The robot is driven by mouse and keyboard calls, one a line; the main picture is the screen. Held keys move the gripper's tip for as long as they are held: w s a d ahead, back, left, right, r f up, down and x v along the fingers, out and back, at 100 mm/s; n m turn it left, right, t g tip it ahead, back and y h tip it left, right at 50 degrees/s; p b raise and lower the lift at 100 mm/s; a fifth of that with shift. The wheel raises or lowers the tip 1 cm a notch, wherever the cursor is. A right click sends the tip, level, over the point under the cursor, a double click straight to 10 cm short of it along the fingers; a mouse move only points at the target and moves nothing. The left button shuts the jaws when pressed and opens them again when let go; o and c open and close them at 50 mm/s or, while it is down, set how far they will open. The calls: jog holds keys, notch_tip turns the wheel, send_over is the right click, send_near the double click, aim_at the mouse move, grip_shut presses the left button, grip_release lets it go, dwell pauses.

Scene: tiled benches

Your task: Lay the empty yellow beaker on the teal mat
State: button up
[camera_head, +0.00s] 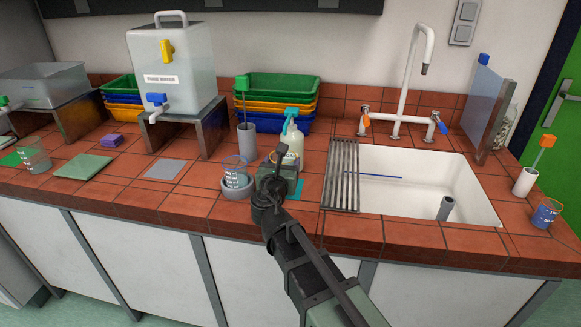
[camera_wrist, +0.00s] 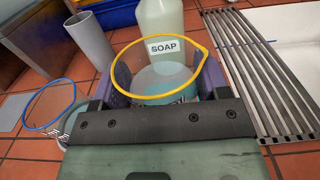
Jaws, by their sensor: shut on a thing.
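The clear beaker with a yellow rim (camera_wrist: 160,62) stands roughly upright between the purple fingers of my gripper (camera_wrist: 162,84), which is shut on it. Its inside looks empty, and teal shows through its bottom. In the head view my gripper (camera_head: 272,178) hides most of the beaker; a bit of rim shows behind it. The teal mat (camera_head: 298,191) lies on the tiled bench under and beside my gripper, mostly covered by it. I cannot tell whether the beaker's base touches the mat.
A soap bottle (camera_head: 292,146) stands just behind the beaker. A metal drain rack (camera_head: 342,177) and sink (camera_head: 430,185) lie to the right.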

jog(key=w+f+b, duration=0.3)
jog(key=f+b, duration=0.1)
jog(key=shift+w+d, duration=0.25)
jog(key=shift+r, duration=0.25)
jog(key=shift+f, duration=0.2)
jog(key=o, duration=1.2)
jog(key=shift+r, duration=0.2)
jog(key=shift+s+p, duration=0.3)
jog(key=s, duration=0.3)
jog(key=s+a, duration=0.1)
jog(key=s, duration=0.3)
jog(key=s+a, duration=0.1)
jog(key=s, duration=0.3)
jog(key=shift+s, duration=0.2)
